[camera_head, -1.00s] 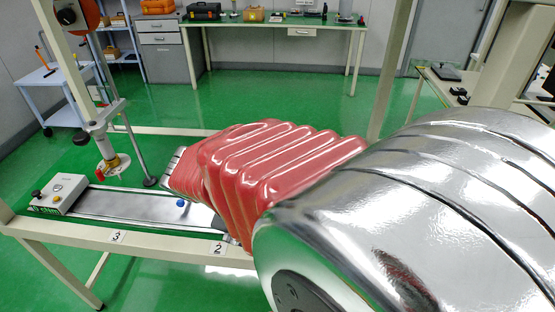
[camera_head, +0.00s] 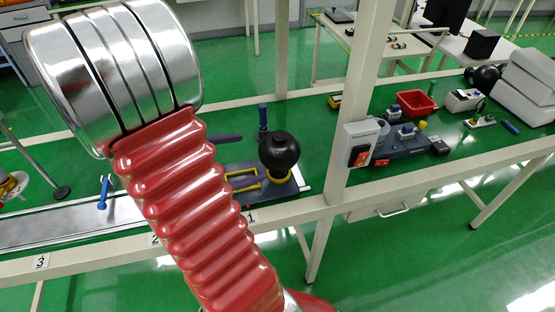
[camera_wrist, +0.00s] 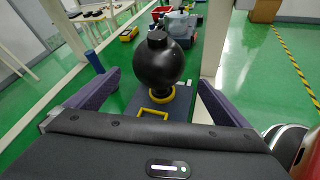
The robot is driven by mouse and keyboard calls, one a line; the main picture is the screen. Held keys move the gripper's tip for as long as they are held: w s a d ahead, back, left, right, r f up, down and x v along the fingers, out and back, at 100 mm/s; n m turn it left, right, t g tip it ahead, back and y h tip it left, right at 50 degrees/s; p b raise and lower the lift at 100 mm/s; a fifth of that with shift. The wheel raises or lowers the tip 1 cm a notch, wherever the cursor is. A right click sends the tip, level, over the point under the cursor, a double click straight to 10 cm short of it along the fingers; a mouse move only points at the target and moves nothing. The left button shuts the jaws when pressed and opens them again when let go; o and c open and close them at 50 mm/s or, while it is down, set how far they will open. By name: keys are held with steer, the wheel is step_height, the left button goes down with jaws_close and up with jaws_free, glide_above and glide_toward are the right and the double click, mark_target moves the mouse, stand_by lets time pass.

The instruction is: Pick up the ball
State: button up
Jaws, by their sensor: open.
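The black ball (camera_head: 279,150) has a short knob on top and sits on a yellow ring (camera_head: 280,176) at the right end of a dark plate in the head view. In the wrist view the ball (camera_wrist: 158,65) appears centred between the two dark purple fingers of my gripper (camera_wrist: 158,80). The fingers are spread wide and hold nothing. In the head view one dark finger (camera_head: 225,138) points right toward the ball, with a gap before it. My red and silver arm hides the rest of the gripper.
A yellow handle (camera_head: 243,187) lies on the plate (camera_head: 300,183) left of the ball. A blue-handled post (camera_head: 263,117) stands behind it. A cream frame post (camera_head: 360,100) with a switch box (camera_head: 358,145) rises to the right. Beyond it are a red bin (camera_head: 415,103) and tools.

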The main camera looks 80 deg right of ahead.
mark_target(265, 154)
steer(key=x, duration=0.8)
steer(key=shift+f, duration=0.1)
steer(key=shift+s+d, duration=0.15)
steer(key=shift+d, duration=0.05)
stand_by(0.3)
steer(key=shift+x, duration=2.65)
steer(key=shift+f, duration=0.15)
steer(key=c, duration=1.4)
steer(key=shift+o, duration=0.2)
